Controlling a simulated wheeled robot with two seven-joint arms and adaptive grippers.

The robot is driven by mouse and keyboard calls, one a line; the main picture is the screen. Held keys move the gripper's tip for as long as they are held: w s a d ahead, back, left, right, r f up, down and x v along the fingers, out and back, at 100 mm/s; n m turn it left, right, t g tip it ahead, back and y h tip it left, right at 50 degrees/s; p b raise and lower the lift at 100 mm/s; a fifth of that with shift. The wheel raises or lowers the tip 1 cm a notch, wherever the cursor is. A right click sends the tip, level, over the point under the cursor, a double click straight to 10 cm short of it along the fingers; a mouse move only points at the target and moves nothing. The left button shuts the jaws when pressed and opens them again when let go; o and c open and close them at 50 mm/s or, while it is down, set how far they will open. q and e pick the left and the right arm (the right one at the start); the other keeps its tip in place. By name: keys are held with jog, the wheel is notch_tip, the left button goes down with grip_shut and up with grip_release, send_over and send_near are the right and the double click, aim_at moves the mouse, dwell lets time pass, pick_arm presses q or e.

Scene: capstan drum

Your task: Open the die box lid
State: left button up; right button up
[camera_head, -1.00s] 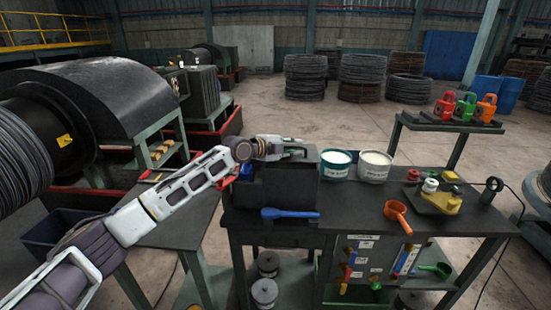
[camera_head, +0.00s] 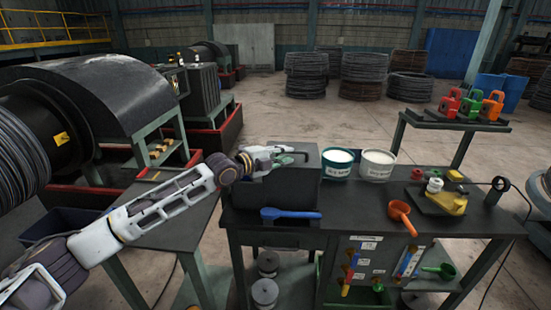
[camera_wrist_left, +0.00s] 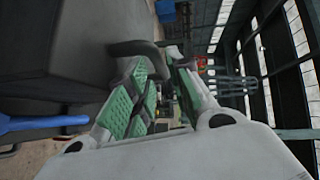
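The die box (camera_head: 290,188) is a black box at the left end of the dark workbench; its lid looks closed. A dark handle (camera_head: 303,153) shows at its top, and what seems to be this handle (camera_wrist_left: 135,47) shows by the fingertips in the left wrist view. My left gripper (camera_head: 278,154) is at the top of the box, beside the handle. In the wrist view its green-padded fingers (camera_wrist_left: 162,75) stand apart with a gap between them. Whether they touch the handle is unclear. My right gripper is not in view.
A blue spoon-like tool (camera_head: 290,213) lies in front of the box. A teal-banded tub (camera_head: 337,164) and a white tub (camera_head: 377,166) stand close to its right. An orange scoop (camera_head: 402,216) lies farther right. A side table (camera_head: 165,222) lies under my left arm.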

pick_arm(q)
jog(key=shift+v, duration=1.5)
